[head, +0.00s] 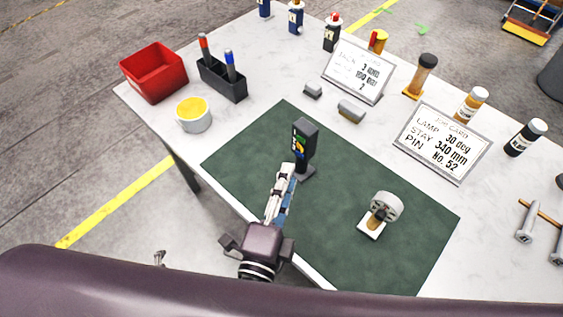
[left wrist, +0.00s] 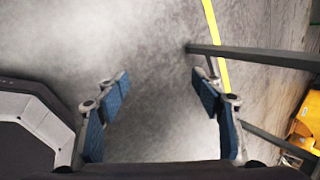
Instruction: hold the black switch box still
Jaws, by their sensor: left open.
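The black switch box (head: 305,135) stands upright on a short post and base on the green mat (head: 250,155). Its face carries small coloured parts, one of them green. My right gripper (head: 290,172) reaches up from the near edge, its fingertips beside the lower part of the switch box. Its fingers overlap in this view, so I cannot tell whether they touch or enclose it. My left gripper (head: 160,258) barely shows at the lower left, off the table. In the left wrist view it (left wrist: 160,82) is open and empty above the floor.
A round grey-headed device (head: 386,206) stands on the mat at right. Two signs (head: 358,70) (head: 443,142), a red bin (head: 153,72), a pen holder (head: 222,80), a yellow-filled cup (head: 194,114) and two grey blocks (head: 351,111) surround the mat. A table leg shows in the left wrist view (left wrist: 260,58).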

